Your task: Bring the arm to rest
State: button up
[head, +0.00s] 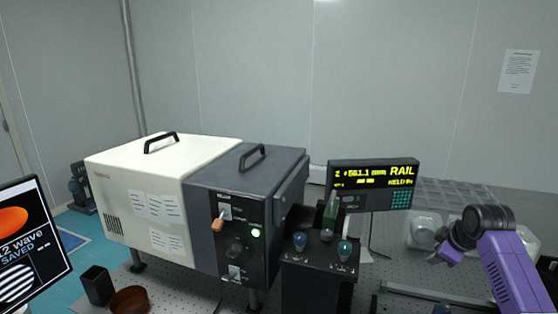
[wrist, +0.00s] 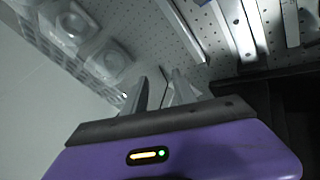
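My arm (head: 510,268), purple with a dark joint, is raised at the right of the head view, in front of the perforated table. My gripper (wrist: 158,88) shows in the wrist view, with two grey fingers standing apart and nothing visible between them. Behind the fingers is the perforated table top (wrist: 150,40). I cannot make out the fingers in the head view.
A white and dark grey instrument box (head: 150,180) stands on the table. A black unit with knobs (head: 318,262) and a lit display (head: 373,185) are right of it. Clear-covered round parts (head: 422,232) sit near my arm. A monitor (head: 30,245) is at left.

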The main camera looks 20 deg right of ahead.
jog(key=a+f+m+t, duration=0.2)
jog(key=a+m+t, duration=0.45)
jog(key=a, duration=1.05)
jog(key=s+a+m+t+h, duration=0.1)
jog(key=s+a+t, duration=0.2)
jog(key=s+a, duration=0.4)
jog(key=s+a+y, duration=0.1)
jog(key=s+a, duration=0.4)
jog(key=s, duration=0.8)
jog(key=s+a+y, duration=0.1)
jog(key=s+a, duration=0.4)
jog(key=s, duration=0.8)
jog(key=s+a+n+g+y, duration=0.1)
jog(key=s+a, duration=0.4)
jog(key=s, duration=0.8)
jog(key=shift+s+a+r+y, duration=0.2)
jog(key=shift+a+r+y, duration=0.1)
jog(key=shift+y, duration=0.1)
jog(key=shift+o, duration=0.2)
